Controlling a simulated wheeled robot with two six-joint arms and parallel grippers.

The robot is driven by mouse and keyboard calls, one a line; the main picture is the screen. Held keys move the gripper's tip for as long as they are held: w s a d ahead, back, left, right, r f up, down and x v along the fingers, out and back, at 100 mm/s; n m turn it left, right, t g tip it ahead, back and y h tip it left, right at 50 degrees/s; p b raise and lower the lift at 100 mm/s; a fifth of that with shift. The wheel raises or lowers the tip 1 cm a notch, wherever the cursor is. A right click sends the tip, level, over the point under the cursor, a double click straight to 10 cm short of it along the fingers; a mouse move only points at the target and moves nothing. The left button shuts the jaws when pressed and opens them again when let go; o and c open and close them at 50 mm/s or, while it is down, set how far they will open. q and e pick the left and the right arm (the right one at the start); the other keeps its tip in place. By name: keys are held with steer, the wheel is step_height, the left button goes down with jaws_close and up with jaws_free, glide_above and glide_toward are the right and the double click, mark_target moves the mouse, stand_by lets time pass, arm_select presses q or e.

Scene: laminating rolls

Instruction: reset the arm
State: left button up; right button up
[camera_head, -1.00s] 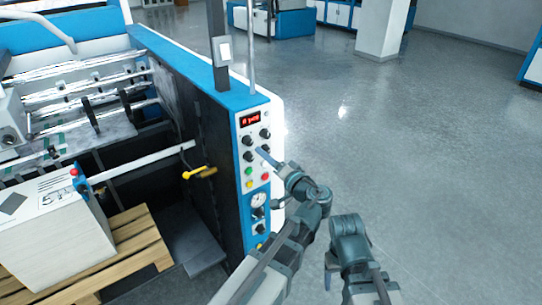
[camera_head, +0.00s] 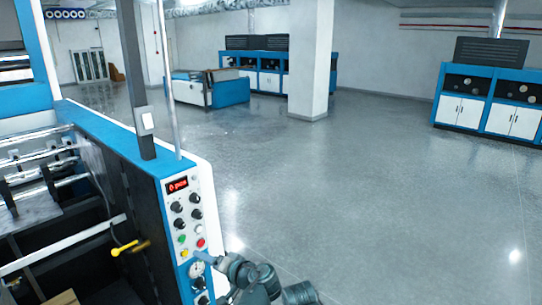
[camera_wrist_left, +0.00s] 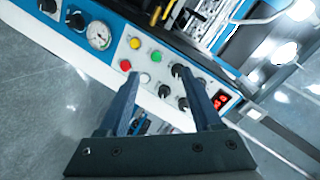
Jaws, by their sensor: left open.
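My left gripper (camera_head: 203,258) is at the lower edge of the head view, in front of the control panel (camera_head: 187,210) of the machine. In the left wrist view the two dark blue fingers (camera_wrist_left: 160,76) stand apart with nothing between them. Behind them the panel shows a red button (camera_wrist_left: 125,65), a white button (camera_wrist_left: 145,78), several black knobs and a round gauge (camera_wrist_left: 99,36). I cannot tell whether a finger touches the panel.
The laminating machine (camera_head: 110,140) fills the left side, with a yellow handle (camera_head: 127,248) on its inner side. A white pillar (camera_head: 308,60), a low blue machine (camera_head: 208,88) and blue-white cabinets (camera_head: 490,100) stand further back. The grey floor (camera_head: 380,200) to the right is clear.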

arm_select(q)
steer(key=s+d+f+g+h+b, duration=0.2)
steer(key=s+d+f+b, duration=0.15)
steer(key=f, duration=0.55)
steer(key=s+d+f+g+h+b, duration=0.2)
steer(key=s+f+g+h+b, duration=0.15)
steer(key=f, duration=0.65)
steer(key=s+d+f+m+g+h+b, duration=0.3)
steer(key=s+d+f+h+b, duration=0.1)
steer(key=s+d+f, duration=0.5)
steer(key=shift+s+d+f+h, duration=0.2)
steer(key=shift+s+f+h, duration=0.05)
steer(key=shift+s+h, duration=0.25)
arm_select(e)
step_height(320, 180, down, 13)
steer(key=shift+f, duration=0.1)
